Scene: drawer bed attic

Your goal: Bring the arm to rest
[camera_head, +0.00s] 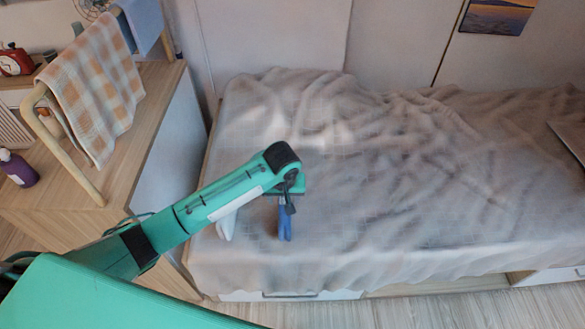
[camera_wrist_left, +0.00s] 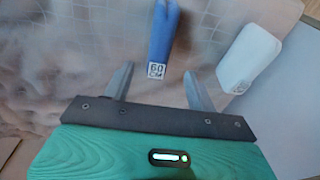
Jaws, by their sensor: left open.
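My left arm reaches in from the left in the head view, and its gripper (camera_head: 289,203) hangs over the front left part of the bed. In the left wrist view the gripper's two fingers (camera_wrist_left: 158,80) are spread apart with nothing held between them. A blue object (camera_head: 285,226) lies on the blanket just past the fingertips. It also shows in the left wrist view (camera_wrist_left: 162,35), with a label reading 60. A white object (camera_head: 227,226) with a label lies to its left, partly hidden by my arm. It shows in the left wrist view (camera_wrist_left: 250,58). My right gripper is out of view.
The bed's rumpled grey blanket (camera_head: 430,180) is mostly bare to the right. At the left, a wooden cabinet (camera_head: 150,120) carries a rail with a checked cloth (camera_head: 95,90). A purple bottle (camera_head: 17,168) stands at the far left. A drawer (camera_head: 290,294) sits under the bed.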

